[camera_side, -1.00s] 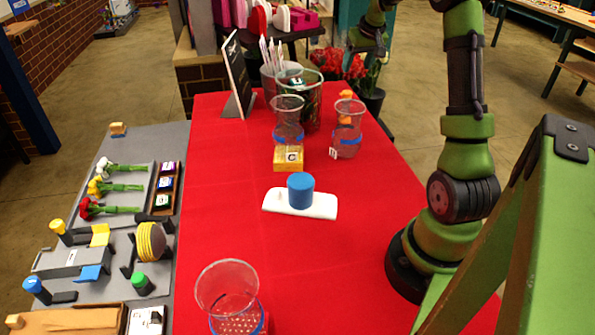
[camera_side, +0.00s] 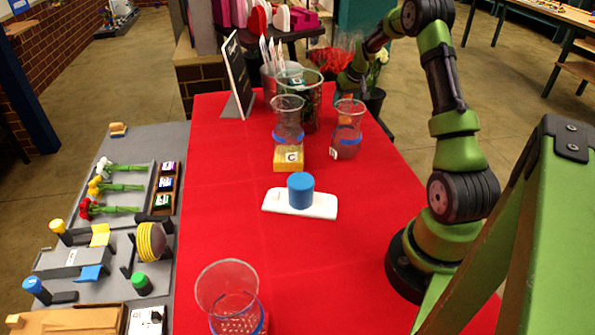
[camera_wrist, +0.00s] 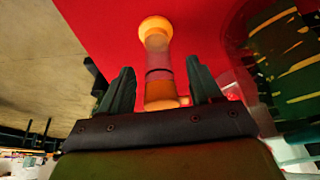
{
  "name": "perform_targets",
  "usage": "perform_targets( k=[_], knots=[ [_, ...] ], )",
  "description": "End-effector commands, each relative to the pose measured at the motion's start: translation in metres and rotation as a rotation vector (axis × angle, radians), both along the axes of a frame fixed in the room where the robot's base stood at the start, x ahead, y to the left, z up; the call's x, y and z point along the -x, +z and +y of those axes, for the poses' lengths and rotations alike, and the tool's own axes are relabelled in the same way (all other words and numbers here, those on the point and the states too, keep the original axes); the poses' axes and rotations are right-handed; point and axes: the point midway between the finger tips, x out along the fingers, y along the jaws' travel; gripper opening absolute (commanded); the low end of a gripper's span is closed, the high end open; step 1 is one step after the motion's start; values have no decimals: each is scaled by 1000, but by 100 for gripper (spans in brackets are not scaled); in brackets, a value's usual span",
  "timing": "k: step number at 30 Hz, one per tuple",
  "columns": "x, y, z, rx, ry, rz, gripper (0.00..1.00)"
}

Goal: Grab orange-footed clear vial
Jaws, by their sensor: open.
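The clear vial (camera_wrist: 158,60) shows in the wrist view with a round orange end (camera_wrist: 155,27) against the red tabletop, a dark band around its middle and more orange at the near end. My gripper (camera_wrist: 159,74) is open, with one finger on each side of the vial. I cannot tell whether either finger touches it. In the side view my gripper (camera_side: 350,82) is low at the far right edge of the red table, behind a clear beaker, and the vial there is mostly hidden.
A clear beaker with a blue band (camera_side: 347,130) stands just in front of my gripper. Another beaker (camera_side: 287,118) stands by a yellow block (camera_side: 288,158). A dark glass container (camera_side: 312,100) is close on the left. The table's middle right is clear.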

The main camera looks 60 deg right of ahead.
Motion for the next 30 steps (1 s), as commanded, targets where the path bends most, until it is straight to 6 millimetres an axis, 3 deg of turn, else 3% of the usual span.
perform_targets(
  k=[4, 12, 24, 30],
  knots=[
    [-6, -17, -4, -1, 0, -1, 64],
    [-7, -19, -5, 1, 1, -1, 64],
    [-7, -19, -5, 0, 0, 0, 4],
    [-7, -18, -6, 3, 0, -2, 0]
  ],
)
